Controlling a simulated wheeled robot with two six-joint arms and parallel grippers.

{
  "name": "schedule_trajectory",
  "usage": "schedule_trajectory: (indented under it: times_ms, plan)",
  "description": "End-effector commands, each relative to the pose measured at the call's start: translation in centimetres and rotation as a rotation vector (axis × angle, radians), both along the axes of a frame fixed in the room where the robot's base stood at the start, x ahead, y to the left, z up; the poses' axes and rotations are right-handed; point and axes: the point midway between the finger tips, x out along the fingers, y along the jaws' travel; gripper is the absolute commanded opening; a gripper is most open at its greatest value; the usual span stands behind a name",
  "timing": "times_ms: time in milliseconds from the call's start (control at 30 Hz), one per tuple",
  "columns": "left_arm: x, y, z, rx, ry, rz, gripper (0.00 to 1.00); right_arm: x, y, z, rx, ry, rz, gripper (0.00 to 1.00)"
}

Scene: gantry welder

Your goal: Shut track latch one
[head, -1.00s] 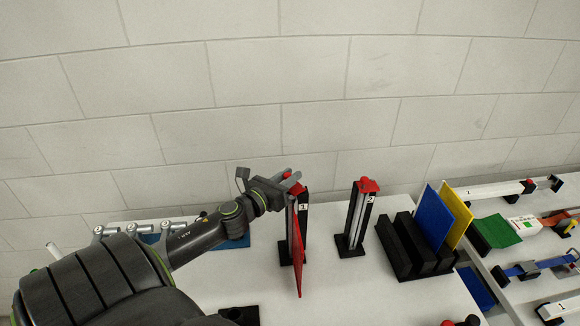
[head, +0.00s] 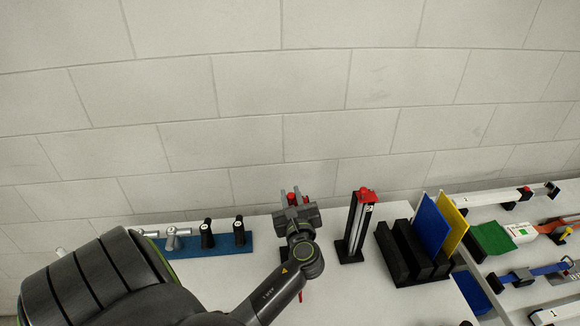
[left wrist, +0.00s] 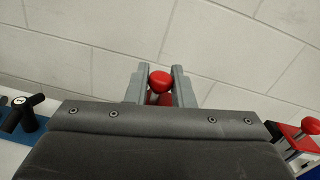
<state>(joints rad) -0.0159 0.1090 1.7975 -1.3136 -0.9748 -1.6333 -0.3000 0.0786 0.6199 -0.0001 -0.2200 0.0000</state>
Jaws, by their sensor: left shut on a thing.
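Track latch one is a dark upright post with red parts on top, now mostly hidden behind my left gripper (head: 293,196) in the head view. Its red knob (left wrist: 160,81) sits between my two fingers in the left wrist view, with another red part just below it. My left gripper is shut on this knob. A sliver of the red panel (head: 300,296) shows below my wrist. The latch's number label and base are hidden. My right gripper is not in view.
The second track post (head: 356,228), with a red top (head: 367,195), stands close to the right. A black rack (head: 396,255) holds a blue panel (head: 432,224) and a yellow panel (head: 453,224). A blue strip with handles (head: 222,249) lies left. A wall is behind.

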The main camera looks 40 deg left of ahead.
Motion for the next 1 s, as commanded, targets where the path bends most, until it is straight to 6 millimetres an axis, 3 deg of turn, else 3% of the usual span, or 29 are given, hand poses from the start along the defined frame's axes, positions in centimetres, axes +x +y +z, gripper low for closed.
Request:
schedule_trajectory:
  times_ms: [300,900,933,1000]
  plan:
    - [-0.05,-0.60,0.01,-0.001,-0.001,0.137,0.00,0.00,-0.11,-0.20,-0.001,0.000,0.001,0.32]
    - [-0.15,-0.75,0.01,0.000,-0.001,0.170,0.00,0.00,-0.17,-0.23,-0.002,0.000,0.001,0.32]
    - [-0.15,-0.75,0.00,0.000,0.000,0.170,0.25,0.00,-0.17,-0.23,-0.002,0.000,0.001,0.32]
    - [-0.15,-0.75,0.00,0.000,0.000,0.170,0.34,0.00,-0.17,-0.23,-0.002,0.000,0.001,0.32]
